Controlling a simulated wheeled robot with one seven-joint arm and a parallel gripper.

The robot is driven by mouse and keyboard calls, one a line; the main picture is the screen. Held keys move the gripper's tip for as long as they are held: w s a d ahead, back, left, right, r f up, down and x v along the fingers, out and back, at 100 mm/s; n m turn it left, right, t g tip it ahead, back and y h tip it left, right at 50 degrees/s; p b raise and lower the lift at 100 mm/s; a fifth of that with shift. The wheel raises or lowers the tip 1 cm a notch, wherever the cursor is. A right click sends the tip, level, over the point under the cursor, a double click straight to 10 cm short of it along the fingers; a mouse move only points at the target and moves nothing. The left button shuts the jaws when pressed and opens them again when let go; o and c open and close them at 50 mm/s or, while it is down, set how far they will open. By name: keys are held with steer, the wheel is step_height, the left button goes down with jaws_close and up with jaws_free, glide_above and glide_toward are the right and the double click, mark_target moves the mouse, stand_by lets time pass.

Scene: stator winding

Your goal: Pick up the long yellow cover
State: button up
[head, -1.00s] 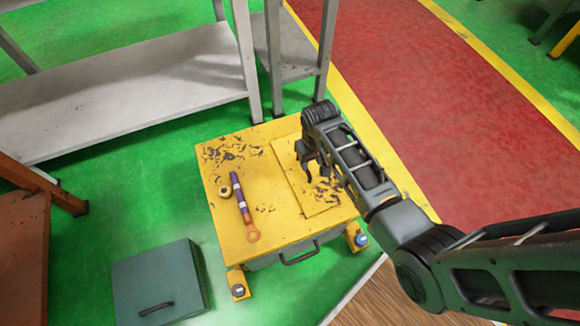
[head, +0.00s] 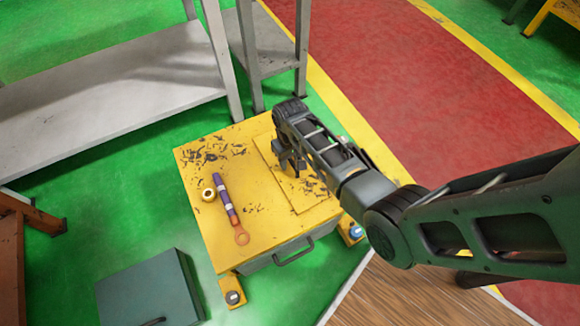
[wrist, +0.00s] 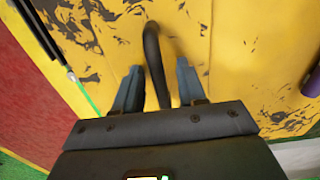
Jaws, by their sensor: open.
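The long yellow cover (head: 302,197) is a flat rectangular panel with worn dark patches. It lies on the right part of the yellow cabinet's top (head: 205,190). In the wrist view it shows as the yellow surface (wrist: 122,22) under my gripper. A dark curved handle (wrist: 151,45) rises from it. My gripper (wrist: 160,68) is open, and the handle lies between its two blue-grey fingers, with no firm grip visible. In the head view my gripper (head: 291,166) is low over the cover, partly hidden by my arm.
A purple-and-orange tool (head: 228,203) and a small yellow ring-like part (head: 208,194) lie left of the cover. A grey-green box (head: 150,290) stands on the floor at lower left. Grey shelving (head: 110,85) stands behind the cabinet.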

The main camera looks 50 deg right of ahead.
jaws_close()
stand_by(0.3)
steer(key=shift+r, duration=0.1)
